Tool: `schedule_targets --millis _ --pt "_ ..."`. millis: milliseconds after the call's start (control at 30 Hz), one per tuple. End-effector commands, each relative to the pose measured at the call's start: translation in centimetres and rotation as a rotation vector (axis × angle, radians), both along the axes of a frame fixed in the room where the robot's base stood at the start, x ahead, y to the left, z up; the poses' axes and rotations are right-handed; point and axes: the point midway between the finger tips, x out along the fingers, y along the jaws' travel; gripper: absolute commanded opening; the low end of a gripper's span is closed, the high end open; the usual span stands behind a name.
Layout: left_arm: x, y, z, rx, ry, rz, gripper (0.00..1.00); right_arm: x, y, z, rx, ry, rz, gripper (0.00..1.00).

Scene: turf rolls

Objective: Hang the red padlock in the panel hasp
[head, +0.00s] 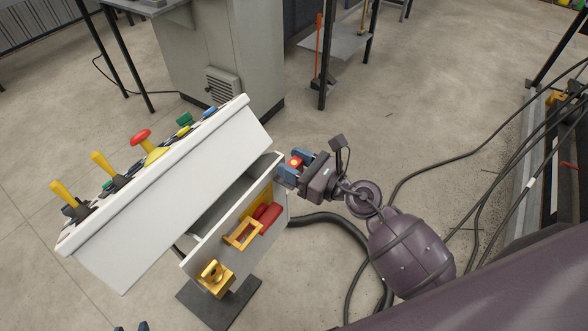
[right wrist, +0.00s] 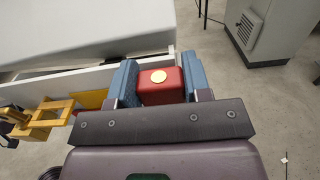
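My right gripper (head: 287,166) is shut on the red padlock (head: 296,162), a red block with a round brass disc. In the right wrist view the padlock (right wrist: 160,88) sits between the blue fingers; its shackle is hidden. The gripper is at the upper right end of the low white-edged panel (head: 194,258). On that panel's face are a gold bracket with a loop (head: 214,278), which looks like the hasp, and an orange-yellow frame (head: 243,235). Two blue fingertips of my left gripper (head: 131,327) show at the bottom edge, apart, with nothing seen between them.
A red rounded part (head: 265,216) sits beside the yellow frame. A grey cabinet (head: 215,50) stands behind. Dark cables cross the floor at right.

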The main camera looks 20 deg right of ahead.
Motion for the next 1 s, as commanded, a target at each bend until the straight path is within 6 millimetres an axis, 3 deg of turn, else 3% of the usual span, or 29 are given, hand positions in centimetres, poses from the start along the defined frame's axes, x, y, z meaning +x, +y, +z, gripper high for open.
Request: schedule_targets --millis 33,167,533,667,1000 --pt "0.0 0.0 0.0 0.000 0.000 0.000 0.43 0.0 0.0 0.0 0.000 0.000 0.000 0.36" --pt "0.0 0.0 0.0 0.001 0.000 -0.001 0.43 0.0 0.0 0.0 0.000 0.000 0.000 0.19" --pt "-0.6 0.2 0.5 0.001 0.006 0.005 0.43 0.0 0.0 1.2 0.000 -0.005 0.000 0.18" --pt "-0.3 0.2 2.0 0.001 -0.006 0.005 0.43 0.0 0.0 3.3 0.001 -0.007 0.000 0.18" --pt "0.7 0.1 7.1 0.001 -0.045 0.004 0.43 0.0 0.0 12.0 0.003 -0.008 0.000 0.18"
